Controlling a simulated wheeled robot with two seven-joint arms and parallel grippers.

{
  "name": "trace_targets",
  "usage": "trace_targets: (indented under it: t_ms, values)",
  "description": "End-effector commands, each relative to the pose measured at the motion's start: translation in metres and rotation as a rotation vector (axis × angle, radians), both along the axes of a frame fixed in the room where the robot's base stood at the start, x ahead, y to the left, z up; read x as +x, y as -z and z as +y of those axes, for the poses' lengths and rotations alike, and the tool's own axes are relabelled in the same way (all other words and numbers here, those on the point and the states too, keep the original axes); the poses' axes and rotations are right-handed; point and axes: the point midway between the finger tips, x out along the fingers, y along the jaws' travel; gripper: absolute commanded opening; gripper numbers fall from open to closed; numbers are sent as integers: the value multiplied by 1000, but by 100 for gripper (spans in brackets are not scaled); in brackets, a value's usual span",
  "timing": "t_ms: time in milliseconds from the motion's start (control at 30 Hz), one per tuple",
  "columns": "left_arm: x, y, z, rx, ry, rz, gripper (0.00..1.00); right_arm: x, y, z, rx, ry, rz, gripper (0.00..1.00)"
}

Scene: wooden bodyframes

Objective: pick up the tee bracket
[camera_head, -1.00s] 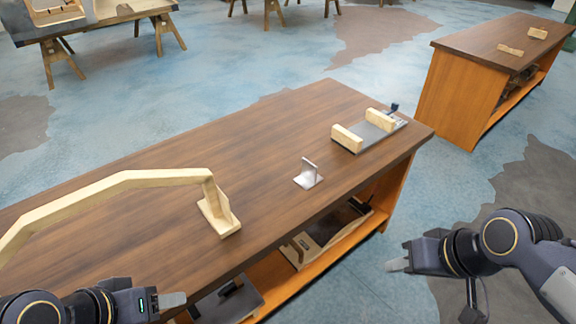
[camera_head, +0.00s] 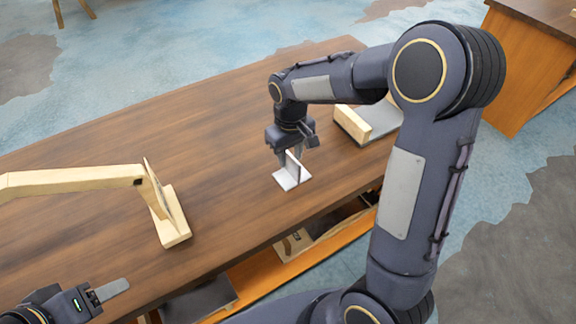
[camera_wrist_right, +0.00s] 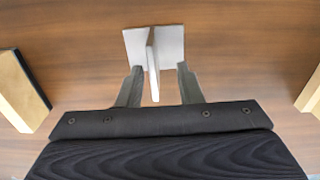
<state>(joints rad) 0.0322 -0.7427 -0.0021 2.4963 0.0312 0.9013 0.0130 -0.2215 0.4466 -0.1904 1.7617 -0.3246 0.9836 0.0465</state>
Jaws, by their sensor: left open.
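The tee bracket (camera_head: 291,176), a silver-white metal piece with a flat base and an upright plate, stands on the dark wooden table. My right gripper (camera_head: 290,152) is above it, pointing down. In the right wrist view the bracket (camera_wrist_right: 168,42) is ahead of the right gripper (camera_wrist_right: 158,68), whose two fingers stand apart on either side of the upright plate, with a gap visible on each side. My left gripper (camera_head: 112,290) is open and empty at the lower left, near the table's front edge.
A pale wooden frame with a foot block (camera_head: 174,232) stands on the table (camera_head: 225,135) to the left. A fixture with a wooden block (camera_head: 352,124) lies behind the bracket to the right, partly hidden by my right arm. The table between bracket and frame is clear.

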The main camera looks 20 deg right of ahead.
Motion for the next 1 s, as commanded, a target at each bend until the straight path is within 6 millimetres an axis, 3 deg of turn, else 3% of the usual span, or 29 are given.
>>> trace_targets:
  t_ms: [400, 667, 933, 1000]
  values:
    - [0, -4, 0, 0, 0, 0, 54, 4, 53, -6, 0, 1, 2, 33]
    - [0, -4, 0, 0, 0, 0, 54, 5, 57, -6, 1, 1, -1, 33]
    - [0, -4, 0, 0, 0, 0, 54, 5, 57, -6, 1, 1, -1, 0]
    - [0, -4, 0, 0, 0, 0, 54, 5, 57, -6, 1, 1, -1, 0]
